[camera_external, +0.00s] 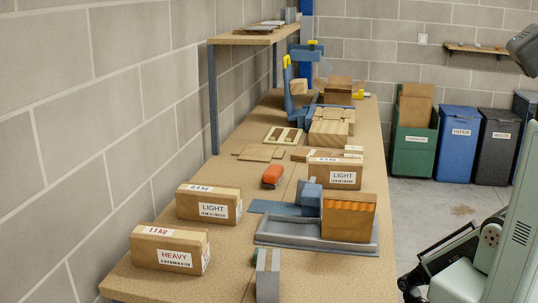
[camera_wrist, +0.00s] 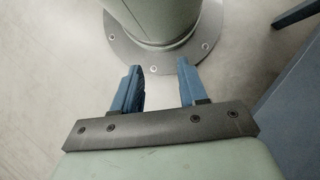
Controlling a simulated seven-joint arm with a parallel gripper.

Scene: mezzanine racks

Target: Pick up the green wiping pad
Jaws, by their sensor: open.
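I cannot pick out a green wiping pad for certain. A small grey block with a greenish layer along its left side (camera_external: 268,276) stands at the near edge of the bench in the external view; it may be the pad. My gripper (camera_wrist: 159,66) shows in the wrist view with its two blue fingers apart and nothing between them. It points at the floor beside my own base, away from the bench. In the external view my arm is at the right edge, clear of the bench, and its fingers cannot be made out there.
The bench (camera_external: 232,270) carries a HEAVY carton (camera_external: 170,249), LIGHT cartons (camera_external: 209,205), a grey tray (camera_external: 300,238) with a brown box (camera_external: 348,216), and an orange object (camera_external: 272,175). Bins, including a blue one (camera_external: 454,150), stand behind. Floor right of the bench is open.

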